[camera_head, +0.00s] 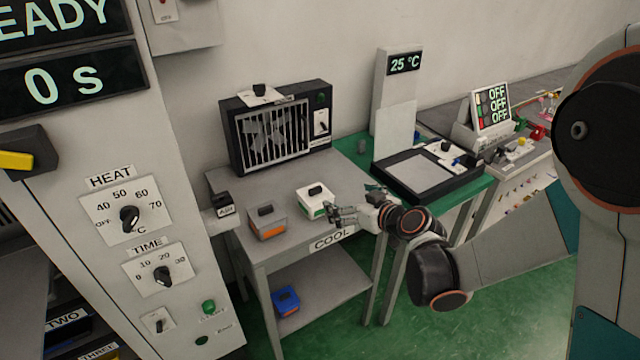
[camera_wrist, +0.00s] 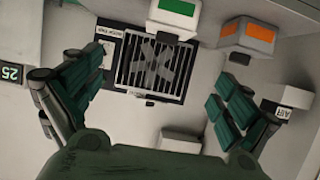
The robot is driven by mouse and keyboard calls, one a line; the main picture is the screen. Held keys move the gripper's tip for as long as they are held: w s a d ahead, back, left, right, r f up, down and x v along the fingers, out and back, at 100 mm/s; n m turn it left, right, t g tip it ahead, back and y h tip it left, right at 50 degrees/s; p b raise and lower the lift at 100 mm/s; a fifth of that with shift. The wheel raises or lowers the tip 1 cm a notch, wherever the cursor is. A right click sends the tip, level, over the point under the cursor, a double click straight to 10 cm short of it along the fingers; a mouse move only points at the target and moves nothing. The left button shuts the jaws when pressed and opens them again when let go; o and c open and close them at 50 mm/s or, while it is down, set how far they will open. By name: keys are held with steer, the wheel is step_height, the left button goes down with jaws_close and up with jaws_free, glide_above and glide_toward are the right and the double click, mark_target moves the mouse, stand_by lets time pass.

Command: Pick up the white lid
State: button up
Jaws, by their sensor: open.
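On the grey table stands a box with a white lid (camera_head: 313,191), a black handle on top and a green panel on its side. It also shows at the top edge of the wrist view (camera_wrist: 172,22). My gripper (camera_head: 337,213) is open and empty, close to the right front of this box; contact cannot be told. In the wrist view my gripper (camera_wrist: 155,80) has its fingers wide apart with nothing between them. A second box with an orange panel (camera_head: 268,222), pale top and black handle stands to the left.
A black-framed fan unit (camera_head: 270,135) stands at the table's back. The grey table (camera_head: 235,185) has bare space between fan and boxes. A blue box (camera_head: 286,301) sits on the lower shelf. A green table (camera_head: 350,150) with a black-framed plate (camera_head: 420,175) adjoins at the right.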

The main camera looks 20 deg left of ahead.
steer(key=a, duration=0.2)
steer(key=b, duration=0.2)
glide_toward(316, 189)
steer(key=x, duration=0.3)
steer(key=shift+a+f, duration=0.1)
steer(key=shift+f, duration=0.3)
steer(key=shift+r+b+x, duration=0.15)
steer(key=shift+b+x, duration=0.4)
steer(key=shift+x, duration=0.9)
steer(key=shift+r+b+x, duration=0.15)
steer(key=shift+b+x, duration=0.35)
steer(key=shift+x, duration=0.9)
steer(key=shift+w, duration=0.1)
steer(key=c, duration=1.1)
